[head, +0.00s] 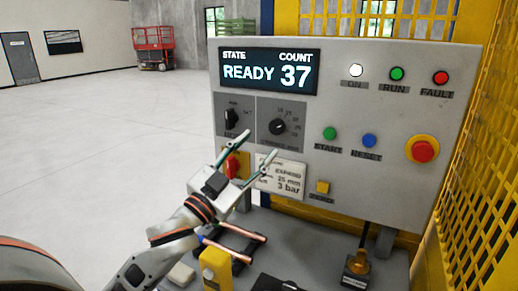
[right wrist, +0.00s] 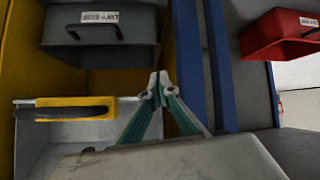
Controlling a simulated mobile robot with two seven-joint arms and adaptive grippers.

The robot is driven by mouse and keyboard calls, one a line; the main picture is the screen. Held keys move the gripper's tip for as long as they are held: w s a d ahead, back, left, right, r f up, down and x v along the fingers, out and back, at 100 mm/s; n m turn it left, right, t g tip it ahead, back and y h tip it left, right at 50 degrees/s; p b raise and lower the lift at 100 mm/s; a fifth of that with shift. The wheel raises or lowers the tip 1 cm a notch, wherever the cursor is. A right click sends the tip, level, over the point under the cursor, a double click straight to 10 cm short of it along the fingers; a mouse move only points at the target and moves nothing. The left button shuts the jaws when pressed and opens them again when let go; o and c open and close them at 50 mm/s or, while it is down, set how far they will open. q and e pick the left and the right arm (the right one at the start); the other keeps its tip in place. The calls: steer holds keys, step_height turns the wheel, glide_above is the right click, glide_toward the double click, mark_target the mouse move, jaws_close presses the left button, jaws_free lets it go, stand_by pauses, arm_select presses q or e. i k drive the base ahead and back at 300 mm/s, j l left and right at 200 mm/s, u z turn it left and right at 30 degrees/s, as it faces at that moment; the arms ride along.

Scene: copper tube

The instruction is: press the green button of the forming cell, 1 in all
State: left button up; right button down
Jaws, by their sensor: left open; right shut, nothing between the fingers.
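The control panel (head: 300,210) of the forming cell fills the middle of the head view. Its green button (head: 330,133), labelled START, sits left of the blue RESET button (head: 369,141). The display (head: 268,72) reads READY and COUNT 37. My left gripper (head: 262,143) is open and empty in front of the panel's lower left. Its fingertips point up and right, below and left of the green button and apart from it in the picture. My right gripper (right wrist: 157,82) shows only in the right wrist view, shut and empty, away from the panel.
A red emergency button (head: 423,150) sits right on the panel. White, green and red lamps (head: 396,74) line its top. A copper-coloured tube (head: 222,249) lies below my left gripper. Yellow mesh guarding (head: 490,130) stands right. The right wrist view shows grey and red bins (right wrist: 283,34).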

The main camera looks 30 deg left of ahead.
mark_target(329, 134)
steer(key=k+j, duration=0.1)
steer(key=k, duration=0.4)
steer(key=k+j, duration=0.1)
steer(key=k, duration=0.4)
